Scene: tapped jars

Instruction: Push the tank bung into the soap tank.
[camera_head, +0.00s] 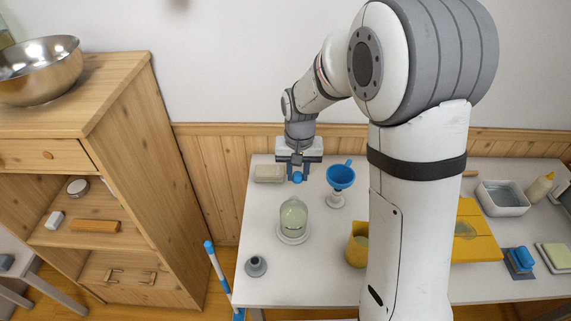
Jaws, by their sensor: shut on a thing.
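The soap tank looks to be the clear rounded jar (292,219) with pale green contents, standing upright on a round white base on the table. My gripper (298,174) points down behind the tank, near the table's back edge. It is shut on a small round blue thing, which I take to be the tank bung (297,178). The bung is apart from the tank in the picture. Its lower shape and its exact height above the table are too small to tell.
A blue funnel (341,177) on a white stand is right of my gripper, and a pale block (269,173) is left. A grey flanged piece (256,265) stands front left. A yellow container (357,246) is right of the tank. My arm hides part of the table (315,278).

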